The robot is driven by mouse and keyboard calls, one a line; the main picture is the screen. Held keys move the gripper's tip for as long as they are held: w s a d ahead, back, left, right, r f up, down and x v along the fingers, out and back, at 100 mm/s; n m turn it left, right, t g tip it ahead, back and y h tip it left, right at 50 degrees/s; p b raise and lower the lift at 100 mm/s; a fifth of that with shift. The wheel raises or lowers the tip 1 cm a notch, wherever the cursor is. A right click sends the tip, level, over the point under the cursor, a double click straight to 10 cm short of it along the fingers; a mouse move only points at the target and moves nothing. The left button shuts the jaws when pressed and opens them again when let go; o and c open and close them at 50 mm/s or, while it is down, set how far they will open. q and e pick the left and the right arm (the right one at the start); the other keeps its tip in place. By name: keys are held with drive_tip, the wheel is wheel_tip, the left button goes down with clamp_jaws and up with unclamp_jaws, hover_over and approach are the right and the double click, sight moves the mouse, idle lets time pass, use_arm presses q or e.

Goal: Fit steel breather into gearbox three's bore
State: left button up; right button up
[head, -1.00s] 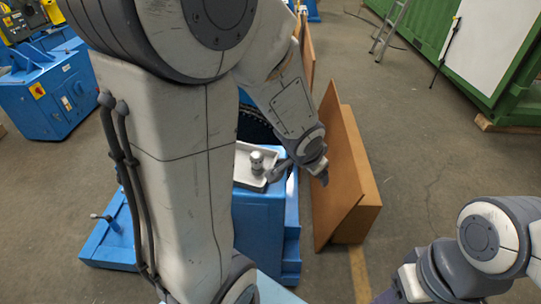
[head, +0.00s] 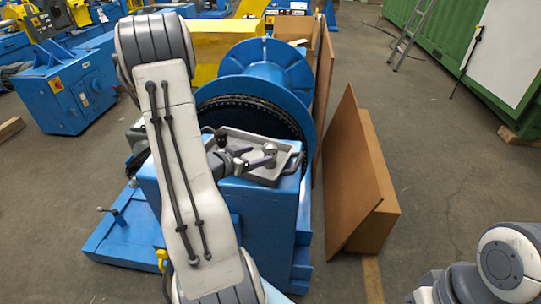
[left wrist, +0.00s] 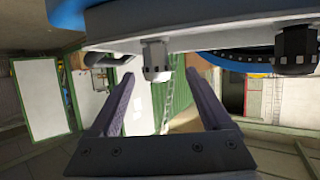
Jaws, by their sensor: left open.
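A steel-coloured fitting that looks like the breather (head: 270,149) stands in a grey tray (head: 262,176) on a blue cabinet. My left gripper (head: 252,159) is low over the tray, its open fingers pointing at this fitting. In the left wrist view, which is upside down, the fitting (left wrist: 156,60) shows between the open fingers (left wrist: 158,78), near their tips; I see no finger closed on it. A second, darker fitting (left wrist: 296,48) shows at the right there. I cannot pick out gearbox three or its bore. My right gripper is out of view.
A blue drum (head: 268,85) with a chain around it stands just behind the tray. Brown boards (head: 352,175) lean to the right of the blue cabinet (head: 262,232). A blue machine (head: 70,90) stands at the left.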

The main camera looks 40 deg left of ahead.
sight(266, 153)
use_arm(q)
drive_tip(key=x, duration=0.7)
drive_tip(key=shift+d+p, duration=0.3)
drive_tip(key=shift+p, duration=0.05)
clamp_jaws()
